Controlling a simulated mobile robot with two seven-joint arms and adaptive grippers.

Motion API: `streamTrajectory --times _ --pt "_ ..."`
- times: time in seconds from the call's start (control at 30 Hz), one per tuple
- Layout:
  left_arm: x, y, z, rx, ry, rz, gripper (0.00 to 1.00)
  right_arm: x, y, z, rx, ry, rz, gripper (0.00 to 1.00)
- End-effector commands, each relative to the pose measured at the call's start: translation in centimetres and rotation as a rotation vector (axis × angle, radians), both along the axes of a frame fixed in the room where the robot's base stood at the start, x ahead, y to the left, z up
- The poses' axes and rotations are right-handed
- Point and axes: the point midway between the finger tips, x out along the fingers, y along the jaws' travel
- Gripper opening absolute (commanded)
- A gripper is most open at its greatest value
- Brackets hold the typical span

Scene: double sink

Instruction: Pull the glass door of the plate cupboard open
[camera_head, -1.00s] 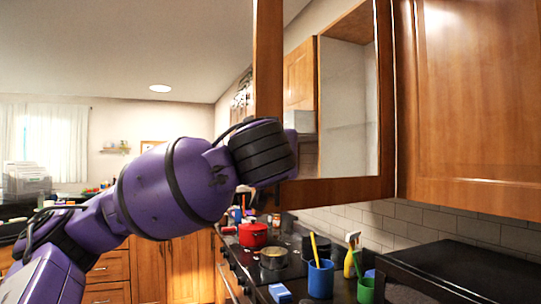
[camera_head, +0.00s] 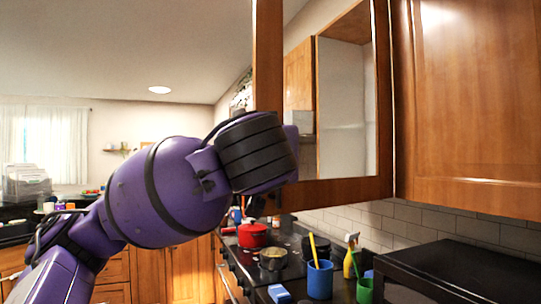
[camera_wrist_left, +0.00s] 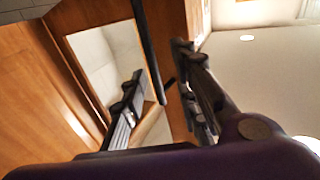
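The plate cupboard's glass door (camera_head: 347,105) is at the upper middle of the head view, a glass pane in a brown wooden frame. I cannot tell whether it stands slightly ajar. My left arm reaches up to the door's lower left and hides its gripper in the head view. In the left wrist view my left gripper (camera_wrist_left: 159,62) is open, its two dark fingers spread apart. A long dark bar (camera_wrist_left: 148,40), which looks like the door handle, runs between the fingers, in front of the glass door (camera_wrist_left: 105,60). I cannot tell if they touch it. My right gripper is out of view.
A solid wooden cupboard door (camera_head: 470,100) is right of the glass door. Below are a red pot (camera_head: 252,235) on the stove, a blue cup (camera_head: 320,279), a green cup (camera_head: 365,291) and a black appliance (camera_head: 455,272). Open room lies to the left.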

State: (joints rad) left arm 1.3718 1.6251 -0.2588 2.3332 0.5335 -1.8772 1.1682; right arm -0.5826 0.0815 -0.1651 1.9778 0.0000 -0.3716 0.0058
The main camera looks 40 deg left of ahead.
Motion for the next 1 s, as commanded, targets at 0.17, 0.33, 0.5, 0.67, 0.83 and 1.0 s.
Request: streamTrajectory --times 0.17,0.33,0.5,0.67,0.83,1.0 --pt "-2.9 -2.1 0.3 0.004 -0.005 -0.001 0.28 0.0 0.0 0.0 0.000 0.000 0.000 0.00" --pt "-4.1 -3.1 0.2 0.005 -0.003 -0.001 0.28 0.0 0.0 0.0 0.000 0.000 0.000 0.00" --pt "-4.7 -3.7 0.3 0.008 -0.003 -0.004 0.28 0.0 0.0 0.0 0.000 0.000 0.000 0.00" --pt "-5.2 -4.0 0.2 0.005 -0.002 -0.002 0.28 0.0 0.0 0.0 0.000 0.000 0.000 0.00" --pt "-5.6 -4.0 0.0 0.002 0.000 0.001 0.28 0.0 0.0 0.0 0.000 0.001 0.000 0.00" --pt "-5.7 -4.0 -0.1 -0.001 0.003 0.002 0.28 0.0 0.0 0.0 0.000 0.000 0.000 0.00"
